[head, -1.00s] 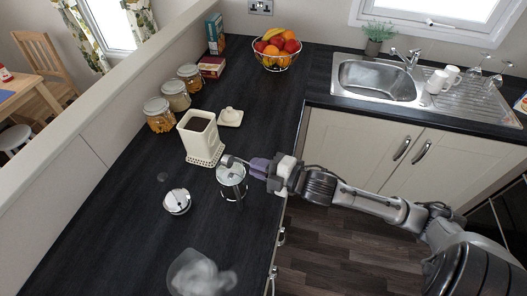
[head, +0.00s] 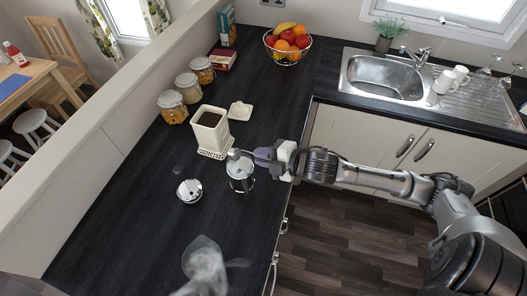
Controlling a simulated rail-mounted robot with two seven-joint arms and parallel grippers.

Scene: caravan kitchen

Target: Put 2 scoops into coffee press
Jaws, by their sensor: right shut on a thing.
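The coffee press (head: 240,184), a clear glass with a metal frame, stands upright on the dark counter. My right gripper (head: 262,157) is at its upper right, shut on the handle of a small grey scoop (head: 235,154). The scoop's bowl is over or just behind the press rim; its contents cannot be made out. An open cream canister (head: 210,141) with dark coffee inside stands behind and left of the press. Its cream lid (head: 240,111) lies beside it. The press's metal lid (head: 189,190) appears to lie on the counter to the left.
Several lidded jars (head: 188,85) line the wall. A fruit bowl (head: 287,47) and sink (head: 385,76) are farther back. The left part of the counter is clear.

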